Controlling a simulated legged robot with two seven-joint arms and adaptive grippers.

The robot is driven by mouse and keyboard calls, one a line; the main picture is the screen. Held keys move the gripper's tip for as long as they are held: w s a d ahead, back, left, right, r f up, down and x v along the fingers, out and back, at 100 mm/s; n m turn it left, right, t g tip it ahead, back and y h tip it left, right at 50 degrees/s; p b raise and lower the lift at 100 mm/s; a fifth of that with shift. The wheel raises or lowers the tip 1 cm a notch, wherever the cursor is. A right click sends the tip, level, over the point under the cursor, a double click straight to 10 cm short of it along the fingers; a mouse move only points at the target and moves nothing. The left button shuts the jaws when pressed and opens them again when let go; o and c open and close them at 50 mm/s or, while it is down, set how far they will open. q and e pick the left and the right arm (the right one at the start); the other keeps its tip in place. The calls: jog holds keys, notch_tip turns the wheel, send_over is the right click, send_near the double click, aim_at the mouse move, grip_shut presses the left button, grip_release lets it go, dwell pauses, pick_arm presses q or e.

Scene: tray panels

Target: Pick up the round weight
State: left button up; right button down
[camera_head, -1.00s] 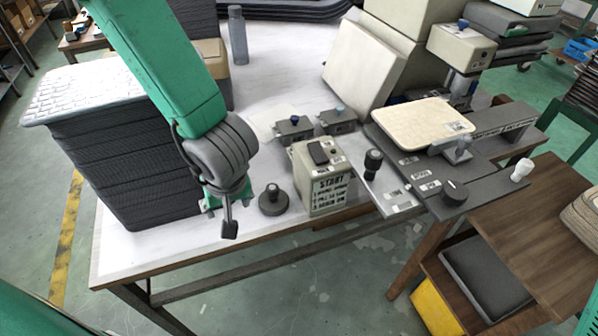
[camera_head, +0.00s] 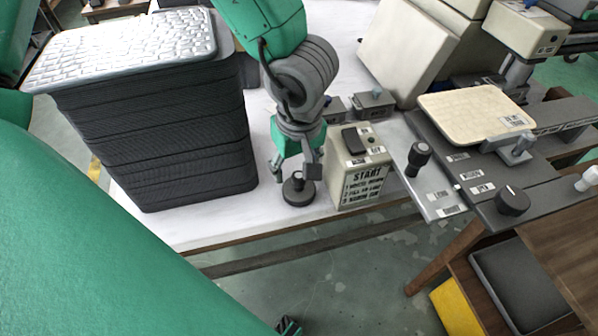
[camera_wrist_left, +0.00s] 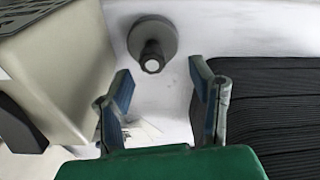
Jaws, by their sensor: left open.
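The round weight (camera_head: 298,190) is a dark disc with an upright knob, standing on the white table. It also shows in the left wrist view (camera_wrist_left: 153,42), beyond my fingertips, with its knob towards the camera. My left gripper (camera_head: 296,172) is open and empty. In the head view its fingers are just above the weight and partly overlap its knob. In the left wrist view the gripper (camera_wrist_left: 160,85) has its two fingers apart, with the weight ahead of the gap and no contact visible.
A tall stack of dark trays (camera_head: 160,150) with a white textured top stands close left of the weight. The beige START box (camera_head: 361,180) stands close right. The table's front edge (camera_head: 290,228) is just in front. A control panel (camera_head: 470,180) lies further right.

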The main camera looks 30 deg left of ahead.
aim_at(298, 175)
pick_arm(q)
jog(key=shift+a+f, duration=0.15)
jog(key=shift+f, duration=0.1)
jog(key=f, duration=0.1)
jog(key=f+b, duration=0.1)
jog(key=f, duration=0.1)
jog(key=w+f+b, duration=0.1)
jog(key=shift+d+f, duration=0.2)
jog(key=shift+d, duration=0.15)
jog(key=shift+d+f, duration=0.1)
jog(key=shift+a, duration=0.2)
jog(key=c, duration=0.7)
jog(key=shift+a, duration=0.15)
grip_shut()
jog(key=shift+a, duration=0.1)
